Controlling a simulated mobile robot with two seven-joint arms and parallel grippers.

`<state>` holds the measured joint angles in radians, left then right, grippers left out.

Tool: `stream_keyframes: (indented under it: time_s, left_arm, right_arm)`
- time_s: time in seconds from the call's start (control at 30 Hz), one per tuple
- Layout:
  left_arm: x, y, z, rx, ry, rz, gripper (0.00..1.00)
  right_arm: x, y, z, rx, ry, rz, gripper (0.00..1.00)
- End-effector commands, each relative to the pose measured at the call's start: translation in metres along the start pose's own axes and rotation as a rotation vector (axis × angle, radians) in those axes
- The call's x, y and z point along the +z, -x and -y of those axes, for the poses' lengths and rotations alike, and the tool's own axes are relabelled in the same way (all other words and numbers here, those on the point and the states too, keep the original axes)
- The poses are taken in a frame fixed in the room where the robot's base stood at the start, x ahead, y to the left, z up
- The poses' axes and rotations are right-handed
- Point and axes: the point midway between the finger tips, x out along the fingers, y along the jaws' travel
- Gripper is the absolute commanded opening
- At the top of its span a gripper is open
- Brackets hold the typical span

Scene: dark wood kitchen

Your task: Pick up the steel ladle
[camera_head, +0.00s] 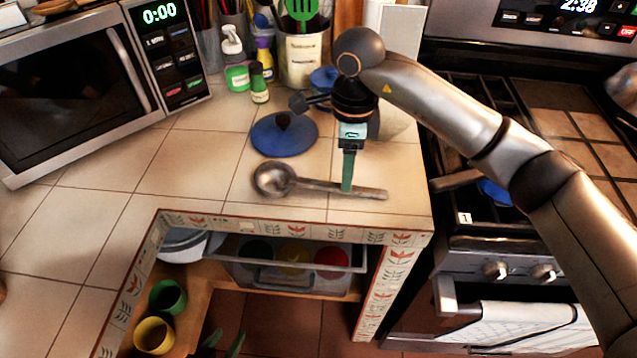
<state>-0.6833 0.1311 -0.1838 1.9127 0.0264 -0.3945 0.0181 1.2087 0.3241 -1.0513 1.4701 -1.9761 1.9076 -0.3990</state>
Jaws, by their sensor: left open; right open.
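The steel ladle (312,185) lies on the tiled counter near its front edge. Its round bowl is at the left and its handle points right. My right gripper (347,186) points down at the handle, right of the ladle's middle. It is open; its green fingers overlap in this view, so I cannot tell whether they straddle or touch the handle. My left gripper (222,342) shows only as two dark green fingertips at the bottom edge, open and empty, low in front of the counter.
A blue lid (284,138) lies just behind the ladle. Bottles, including a small green one (259,84), and a utensil crock (302,62) stand farther back. A microwave (80,85) is at the left, a stove (480,225) at the right. The counter left of the ladle is clear.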

Motion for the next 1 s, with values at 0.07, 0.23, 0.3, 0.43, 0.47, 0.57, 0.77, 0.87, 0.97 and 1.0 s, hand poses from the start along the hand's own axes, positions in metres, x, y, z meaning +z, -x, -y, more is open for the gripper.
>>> stream_keyframes:
  time_s: [0.07, 0.23, 0.3, 0.43, 0.47, 0.57, 0.77, 0.87, 0.97, 1.0]
  left_arm:
    - [-0.003, 0.002, 0.000, 0.000, 0.000, -0.002, 0.50]
    - [-0.008, 0.004, 0.000, 0.000, -0.001, -0.005, 0.50]
    - [-0.009, 0.004, 0.000, 0.000, -0.001, -0.006, 0.50]
    - [-0.009, 0.004, 0.000, 0.000, -0.001, -0.007, 0.50]
    - [-0.009, 0.004, 0.000, 0.000, -0.001, -0.007, 0.50]
    - [-0.009, 0.004, 0.000, 0.000, -0.001, -0.007, 0.50]
    - [-0.009, 0.004, 0.000, 0.000, -0.001, -0.007, 0.50]
    - [-0.009, 0.004, 0.000, 0.000, -0.001, -0.008, 0.50]
    - [-0.009, 0.004, 0.000, 0.000, -0.001, -0.008, 0.50]
    - [-0.009, 0.004, 0.000, 0.000, -0.001, -0.008, 0.50]
  right_arm:
    - [0.001, -0.009, 0.001, 0.005, 0.000, -0.001, 0.61]
    - [0.003, -0.036, 0.004, 0.005, 0.000, 0.000, 0.61]
    - [0.003, -0.043, 0.004, 0.004, 0.000, 0.000, 0.61]
    - [0.003, -0.049, 0.004, 0.002, 0.000, 0.000, 0.61]
    - [0.004, -0.049, 0.005, 0.001, 0.000, 0.000, 0.61]
    - [0.004, -0.049, 0.005, 0.001, 0.001, 0.000, 0.61]
    - [0.003, -0.049, 0.005, 0.001, 0.001, 0.000, 0.44]
    - [0.003, -0.049, 0.005, 0.001, 0.001, 0.000, 0.33]
    - [0.003, -0.049, 0.005, 0.001, 0.001, 0.000, 0.22]
    - [0.003, -0.049, 0.005, 0.001, 0.001, 0.000, 0.17]
